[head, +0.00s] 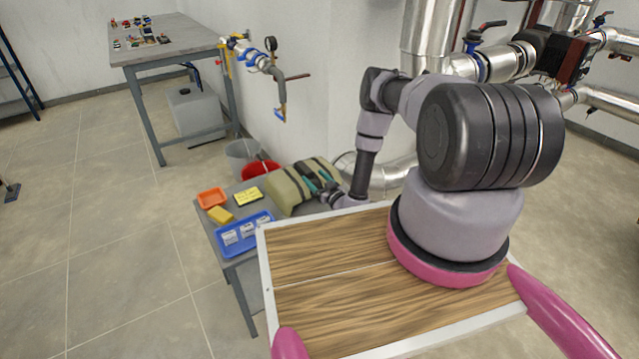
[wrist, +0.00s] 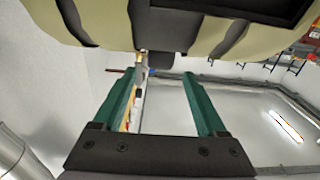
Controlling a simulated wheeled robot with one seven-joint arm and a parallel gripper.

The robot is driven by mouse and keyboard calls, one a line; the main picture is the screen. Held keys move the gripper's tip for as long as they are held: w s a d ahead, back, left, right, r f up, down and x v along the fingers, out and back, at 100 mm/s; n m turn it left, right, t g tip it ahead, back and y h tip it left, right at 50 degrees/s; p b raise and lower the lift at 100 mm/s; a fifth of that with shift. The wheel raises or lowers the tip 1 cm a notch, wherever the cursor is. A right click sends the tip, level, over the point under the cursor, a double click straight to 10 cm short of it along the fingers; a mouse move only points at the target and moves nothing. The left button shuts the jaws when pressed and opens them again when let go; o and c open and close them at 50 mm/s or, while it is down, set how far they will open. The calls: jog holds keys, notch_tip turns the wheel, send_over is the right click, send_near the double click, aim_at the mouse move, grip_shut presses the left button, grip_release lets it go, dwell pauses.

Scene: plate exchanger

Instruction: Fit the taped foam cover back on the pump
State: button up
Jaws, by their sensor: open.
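The foam cover (head: 284,193) is a beige-olive block with dark tape bands, resting at the back of a small grey bench. In the wrist view the cover (wrist: 95,22) fills the top edge, with a dark opening at upper right. My gripper (head: 318,184) is at the cover's right side in the head view, partly overlapping it. In the wrist view my gripper (wrist: 158,85) has its two green fingers apart, with nothing seen between them. I cannot tell whether they touch the cover. A dark-red and black unit (head: 572,60) in the pipework at upper right looks like the pump.
The bench also holds a blue tray (head: 243,235), an orange tray (head: 211,198), a yellow sponge (head: 221,215) and a yellow note (head: 249,195). Steel-clad pipes (head: 428,35) stand behind my arm. Buckets (head: 242,153) stand behind the bench.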

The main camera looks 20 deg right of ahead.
jog(key=w+a+r+n+g+y, duration=0.1)
jog(key=a+r+n+g+y, duration=0.2)
jog(key=r+n, duration=0.55)
jog(key=w+a+r+n+g+y, duration=0.1)
jog(key=w+a+r+n+y, duration=0.15)
jog(key=r+n+y, duration=0.65)
jog(key=s+a+r+n+g, duration=0.25)
jog(key=r+n+g, duration=0.2)
jog(key=r, duration=0.35)
jog(key=s+a+r+n+g, duration=0.2)
jog(key=s+r+n+g, duration=0.1)
jog(key=r+n, duration=0.4)
jog(key=s+a+r+n+g, duration=0.2)
jog(key=s+r+n+g, duration=0.15)
jog(key=r, duration=0.55)
jog(key=s+d+r+n+g+h, duration=0.3)
jog(key=s+r+n+h, duration=0.5)
jog(key=s+r+n, duration=0.7)
jog(key=s+d+r+n+t+h, duration=0.3)
jog(key=s+d+n+t, duration=0.1)
jog(key=n, duration=0.4)
jog(key=s+d+r+n+t+h, duration=0.3)
jog(key=s+d+n+t+h, duration=0.1)
jog(key=s+d+n, duration=0.3)
jog(key=shift+s+d+n+h, duration=0.3)
jog(key=shift+d+n, duration=0.25)
jog(key=shift+n, duration=0.4)
jog(key=shift+o, duration=0.2)
